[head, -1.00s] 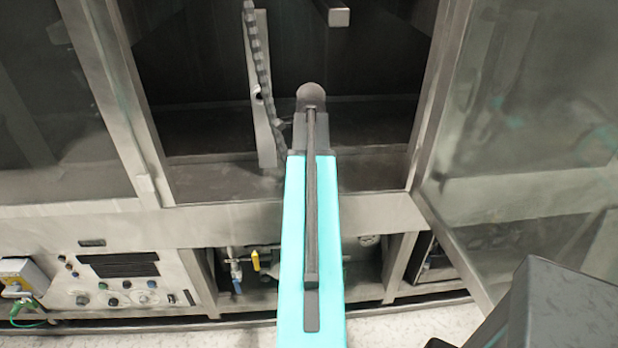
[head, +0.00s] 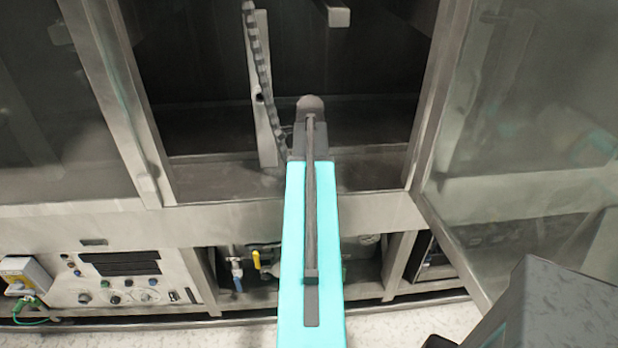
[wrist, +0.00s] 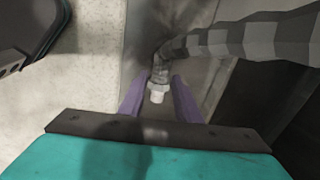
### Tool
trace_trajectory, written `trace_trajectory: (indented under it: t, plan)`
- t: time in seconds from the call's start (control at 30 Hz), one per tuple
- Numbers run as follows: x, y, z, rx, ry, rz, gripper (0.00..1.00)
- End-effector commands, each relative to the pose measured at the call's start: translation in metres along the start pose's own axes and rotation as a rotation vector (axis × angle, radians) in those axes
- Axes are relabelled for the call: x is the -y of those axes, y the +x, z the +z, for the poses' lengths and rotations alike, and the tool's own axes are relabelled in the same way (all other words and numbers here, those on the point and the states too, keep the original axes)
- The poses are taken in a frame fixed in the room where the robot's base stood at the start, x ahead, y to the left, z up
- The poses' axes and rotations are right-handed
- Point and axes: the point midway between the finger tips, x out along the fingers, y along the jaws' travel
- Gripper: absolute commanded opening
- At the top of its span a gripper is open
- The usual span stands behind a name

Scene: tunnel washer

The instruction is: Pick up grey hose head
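The grey hose (head: 264,70) hangs in the open washer bay in the head view, and its lower end is hidden behind my arm. In the wrist view the ribbed hose (wrist: 240,40) comes in from the right and bends down to a pale grey hose head (wrist: 157,92). My gripper (wrist: 161,80) has two purple fingers, spread apart and open. The hose head shows between them in the picture, with a gap visible on both sides. I cannot tell its exact depth relative to the fingertips. The gripper is hidden in the head view.
A pale upright metal strip (head: 262,130) stands beside the hose. The bay has a metal sill (head: 230,218) in front and an open glass door (head: 530,130) at right. A control panel (head: 130,280) and yellow- and blue-handled valves (head: 255,260) sit below.

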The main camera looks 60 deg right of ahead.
Motion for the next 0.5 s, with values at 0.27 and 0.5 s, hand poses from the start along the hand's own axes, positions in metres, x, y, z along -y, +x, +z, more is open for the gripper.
trace_trajectory:
  t: [0.27, 0.5]
  plan:
    - [0.001, 0.019, 0.002, 0.000, 0.000, 0.003, 0.30]
    - [0.001, 0.038, 0.002, 0.000, 0.001, 0.001, 0.30]
